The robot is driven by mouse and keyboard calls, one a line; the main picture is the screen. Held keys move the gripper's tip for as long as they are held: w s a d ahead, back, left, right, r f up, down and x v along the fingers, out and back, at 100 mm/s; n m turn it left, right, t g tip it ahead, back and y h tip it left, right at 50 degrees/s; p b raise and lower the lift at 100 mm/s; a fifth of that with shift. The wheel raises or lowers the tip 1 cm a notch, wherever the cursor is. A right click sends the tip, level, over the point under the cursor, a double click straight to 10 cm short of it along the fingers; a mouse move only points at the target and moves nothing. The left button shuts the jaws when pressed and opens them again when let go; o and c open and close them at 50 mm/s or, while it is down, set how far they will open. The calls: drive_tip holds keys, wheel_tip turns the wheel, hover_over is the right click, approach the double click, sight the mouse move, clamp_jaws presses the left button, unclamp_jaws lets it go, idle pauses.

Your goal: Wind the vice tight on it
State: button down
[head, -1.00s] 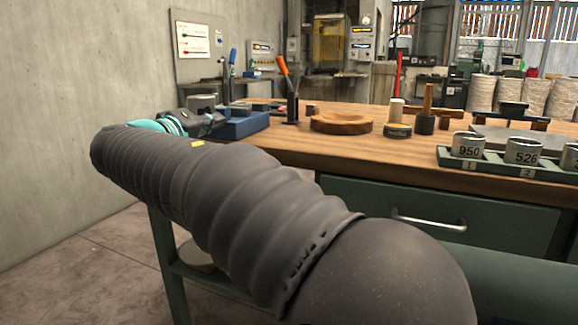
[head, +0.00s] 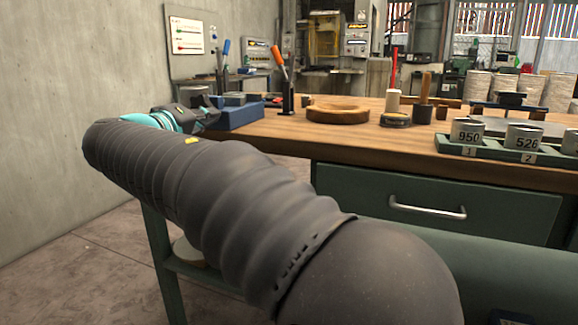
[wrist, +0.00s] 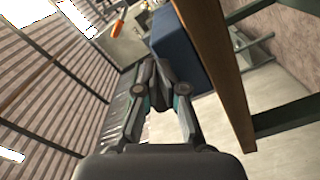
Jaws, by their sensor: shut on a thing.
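The blue vice (head: 240,115) sits at the left end of the wooden bench, with a grey block (head: 234,98) at its top. A grey round piece (head: 194,97) shows behind my gripper; I cannot tell whether the vice holds it. My gripper (head: 213,113) is at the vice's left end, beyond the bench edge. In the wrist view, the fingers (wrist: 154,82) come together close beside the blue vice body (wrist: 182,48). They are shut on what appears to be the vice handle, mostly hidden between the fingertips.
The bench (head: 290,129) carries an orange-handled tool (head: 280,70), a round wooden block (head: 338,112), a dark round tin (head: 395,120) and a green rack (head: 490,149) of numbered cups. A concrete wall (head: 80,70) stands at left. Open floor lies left of the bench.

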drive_tip(key=shift+w+a+f+b, duration=0.1)
drive_tip(key=shift+a+f+b, duration=0.2)
drive_tip(key=shift+f+b, duration=0.35)
drive_tip(key=shift+w+a+b, duration=0.1)
drive_tip(key=shift+a+b, duration=0.2)
drive_tip(key=shift+b, duration=0.1)
idle(0.4)
drive_tip(key=shift+f+b, duration=0.25)
drive_tip(key=shift+b, duration=0.05)
drive_tip(key=shift+d+f+b, duration=0.2)
drive_tip(key=shift+b, duration=0.1)
drive_tip(key=v, duration=0.6)
drive_tip(key=shift+d, duration=0.1)
